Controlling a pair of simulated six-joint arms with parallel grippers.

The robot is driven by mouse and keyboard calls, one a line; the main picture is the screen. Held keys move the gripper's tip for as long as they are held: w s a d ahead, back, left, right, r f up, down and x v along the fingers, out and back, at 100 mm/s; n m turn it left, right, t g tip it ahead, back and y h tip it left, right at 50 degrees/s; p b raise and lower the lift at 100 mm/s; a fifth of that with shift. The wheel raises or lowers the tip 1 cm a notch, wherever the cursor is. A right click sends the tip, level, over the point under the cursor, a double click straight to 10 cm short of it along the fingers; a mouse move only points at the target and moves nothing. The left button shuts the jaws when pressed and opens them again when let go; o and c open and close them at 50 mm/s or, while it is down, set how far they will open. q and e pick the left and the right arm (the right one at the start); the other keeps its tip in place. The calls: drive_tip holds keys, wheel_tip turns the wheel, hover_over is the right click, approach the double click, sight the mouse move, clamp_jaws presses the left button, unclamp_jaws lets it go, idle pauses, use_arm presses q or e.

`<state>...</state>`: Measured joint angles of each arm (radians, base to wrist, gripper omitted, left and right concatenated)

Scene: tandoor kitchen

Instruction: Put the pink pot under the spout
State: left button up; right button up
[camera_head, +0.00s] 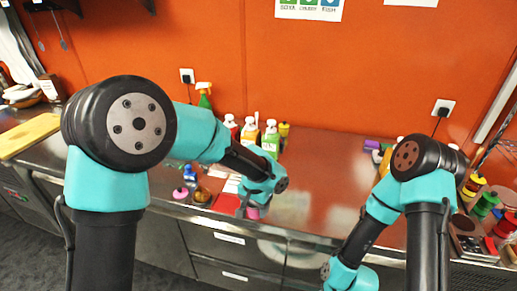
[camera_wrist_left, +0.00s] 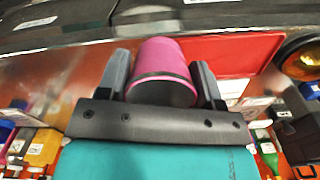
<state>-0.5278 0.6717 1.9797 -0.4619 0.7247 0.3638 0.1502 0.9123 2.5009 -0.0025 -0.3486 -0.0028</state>
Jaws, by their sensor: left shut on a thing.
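The pink pot (camera_wrist_left: 163,58) is a small pink cylinder between the two grey fingers of my left gripper (camera_wrist_left: 162,78) in the left wrist view. My left gripper is shut on it. In the head view, a bit of the pot (camera_head: 253,213) shows below my left gripper (camera_head: 247,206), near the front edge of the counter. Its base is mostly hidden, so I cannot tell whether it touches the counter. I cannot make out a spout clearly. My right gripper is outside the head view, below its lower edge.
A red mat (camera_head: 227,203) lies beside my left gripper on the metal counter (camera_head: 325,165). A pink round item (camera_head: 180,193) and a blue-topped item (camera_head: 190,173) stand to the left. Several bottles (camera_head: 270,139) stand behind. The counter's middle is clear.

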use_arm(q)
drive_tip(key=w+a+n, duration=0.1)
drive_tip(key=w+a, duration=0.2)
drive_tip(key=w+a+n, duration=0.1)
drive_tip(key=w+a, duration=0.2)
drive_tip(key=shift+r+n, duration=0.1)
drive_tip(key=shift+n, duration=0.3)
drive_tip(key=a, duration=1.4)
drive_tip(key=shift+d, duration=0.1)
drive_tip(key=d, duration=1.4)
